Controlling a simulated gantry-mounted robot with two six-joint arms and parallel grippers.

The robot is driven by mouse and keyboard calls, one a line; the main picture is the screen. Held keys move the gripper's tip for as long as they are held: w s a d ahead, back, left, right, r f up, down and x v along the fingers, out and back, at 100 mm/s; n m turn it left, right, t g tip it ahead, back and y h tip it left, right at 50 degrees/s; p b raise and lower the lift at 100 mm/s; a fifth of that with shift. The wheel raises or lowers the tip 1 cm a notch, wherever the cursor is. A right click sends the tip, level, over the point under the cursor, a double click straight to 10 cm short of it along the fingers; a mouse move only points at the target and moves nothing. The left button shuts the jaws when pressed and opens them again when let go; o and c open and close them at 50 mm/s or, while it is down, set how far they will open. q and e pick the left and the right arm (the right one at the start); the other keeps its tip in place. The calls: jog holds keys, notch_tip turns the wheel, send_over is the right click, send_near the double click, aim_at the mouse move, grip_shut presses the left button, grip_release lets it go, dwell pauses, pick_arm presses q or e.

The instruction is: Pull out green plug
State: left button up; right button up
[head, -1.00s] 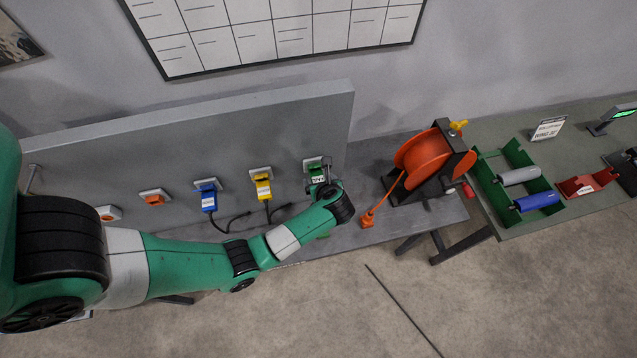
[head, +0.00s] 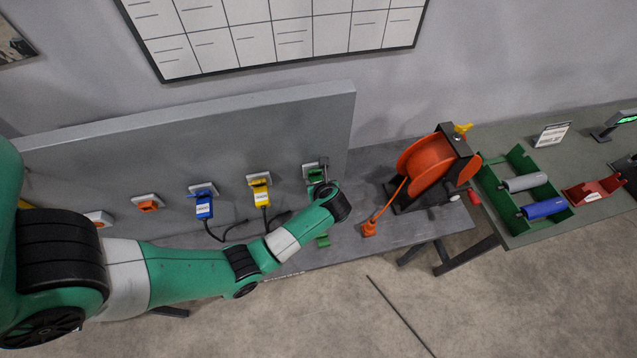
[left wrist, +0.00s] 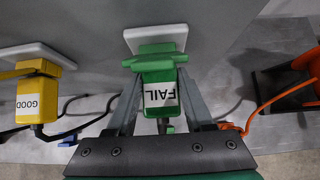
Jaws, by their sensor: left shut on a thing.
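The green plug (left wrist: 160,92) bears a white FAIL label and sits up against a green socket (left wrist: 157,55) on a white wall plate (left wrist: 157,35). I cannot tell if there is any gap between plug and socket. My left gripper (left wrist: 159,90) is shut on the green plug, with a grey finger on each side of it. In the head view my left gripper (head: 320,172) is at the right end of the grey panel and hides most of the plug (head: 315,178). My right gripper is in neither view.
A yellow plug (head: 260,192) labelled GOOD and a blue plug (head: 204,204) are to the left, with dark cables. An orange socket (head: 149,206) is further left. An orange cable reel (head: 426,163) stands on the bench right of my gripper, its orange connector (head: 368,229) on the bench.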

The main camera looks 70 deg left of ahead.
pick_arm(q)
grip_shut()
jog(key=shift+s+d+p, duration=0.15)
jog(key=shift+d+p, duration=0.15)
jog(key=shift+d, duration=0.35)
dwell(0.4)
jog(key=s+d+p, duration=0.1)
jog(key=d, duration=0.7)
jog(key=shift+s+f, duration=0.2)
jog(key=shift+f, duration=0.2)
dwell(0.3)
